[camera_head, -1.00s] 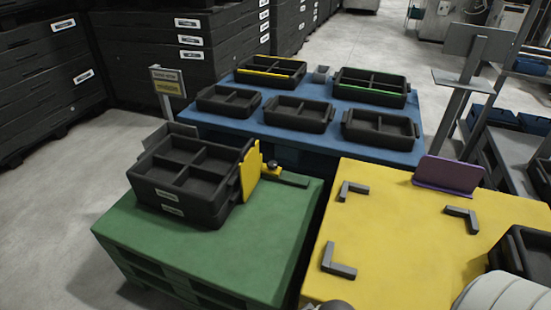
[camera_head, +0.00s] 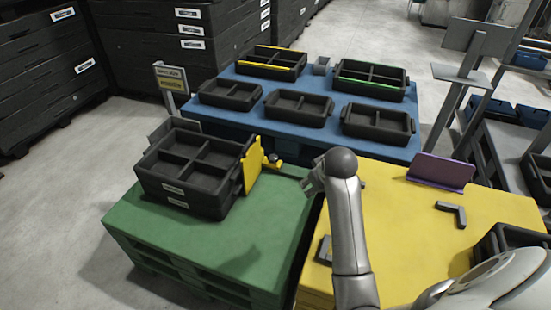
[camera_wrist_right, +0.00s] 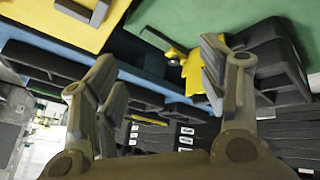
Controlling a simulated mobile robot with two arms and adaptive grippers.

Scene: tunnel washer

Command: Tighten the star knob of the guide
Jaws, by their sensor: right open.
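The yellow guide (camera_head: 253,166) stands upright against the right side of the stacked black trays (camera_head: 190,170) on the green pallet (camera_head: 215,245). A small dark round knob (camera_head: 273,157) sits at its right side; its star shape is too small to make out. My right gripper (camera_head: 313,184) is to the right of the knob, apart from it, over the gap between the green and yellow pallets. In the right wrist view, my right gripper (camera_wrist_right: 155,72) is open and empty, with the guide (camera_wrist_right: 190,72) beyond, partly behind a finger. My left gripper is out of view.
The yellow pallet (camera_head: 400,220) carries dark corner brackets (camera_head: 452,213) and a purple plate (camera_head: 440,170). Behind, the blue pallet (camera_head: 325,140) holds several black trays. A grey post (camera_head: 457,90) stands at right. Floor at left is clear.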

